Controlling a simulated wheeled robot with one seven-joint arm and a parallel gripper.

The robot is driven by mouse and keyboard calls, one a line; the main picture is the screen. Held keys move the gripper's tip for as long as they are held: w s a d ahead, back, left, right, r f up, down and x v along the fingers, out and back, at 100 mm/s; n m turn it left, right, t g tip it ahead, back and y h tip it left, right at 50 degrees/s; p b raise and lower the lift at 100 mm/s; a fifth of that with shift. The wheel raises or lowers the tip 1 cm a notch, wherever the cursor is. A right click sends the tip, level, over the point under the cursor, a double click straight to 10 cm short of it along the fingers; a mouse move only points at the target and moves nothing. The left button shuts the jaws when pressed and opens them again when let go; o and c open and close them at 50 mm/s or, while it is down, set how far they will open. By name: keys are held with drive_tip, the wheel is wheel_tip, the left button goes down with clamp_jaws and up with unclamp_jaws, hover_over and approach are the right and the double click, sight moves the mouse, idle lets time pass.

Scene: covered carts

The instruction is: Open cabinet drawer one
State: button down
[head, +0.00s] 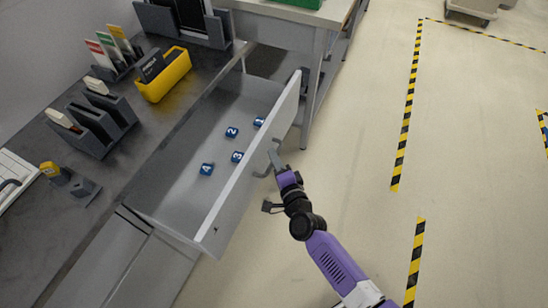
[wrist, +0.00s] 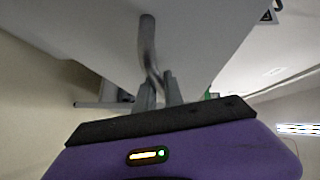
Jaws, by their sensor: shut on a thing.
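The drawer (head: 185,190) is pulled out from under the dark workbench in the head view, and its inside shows from above. Several blue numbered blocks (head: 232,132) lie in it. The drawer's handle (head: 273,156) is a grey bar on the outer side of its front panel. My gripper (head: 278,168) is at that handle, shut on it. In the wrist view the handle (wrist: 148,45) runs down between the two fingers of my gripper (wrist: 158,88), against the pale drawer front (wrist: 85,35). The exact contact is partly hidden in the head view.
The workbench (head: 120,165) holds a yellow bin (head: 164,75), dark holders (head: 95,125) and a keyboard (head: 15,180). Another table (head: 310,14) with metal legs stands behind the drawer. The floor to the right is open, with yellow-black tape (head: 406,110).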

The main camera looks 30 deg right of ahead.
drive_tip(key=c, duration=1.7)
unclamp_jaws()
drive_tip(key=shift+c, duration=0.2)
drive_tip(key=v, duration=0.8)
drive_tip(key=shift+p, duration=0.3)
drive_tip(key=shift+f, duration=0.1)
drive_tip(key=s+a+r+n+y, duration=0.1)
drive_tip(key=s+r+n, duration=0.5)
drive_tip(key=s, duration=0.4)
drive_tip(key=s+a+r+n+g+y, duration=0.1)
drive_tip(key=s+r+n, duration=0.5)
drive_tip(key=s, duration=0.4)
drive_tip(key=s+a+r+n, duration=0.1)
drive_tip(key=s+r+n, duration=0.5)
drive_tip(key=s+r, duration=0.2)
drive_tip(key=shift+s+y, duration=0.4)
drive_tip(key=shift+s, duration=0.75)
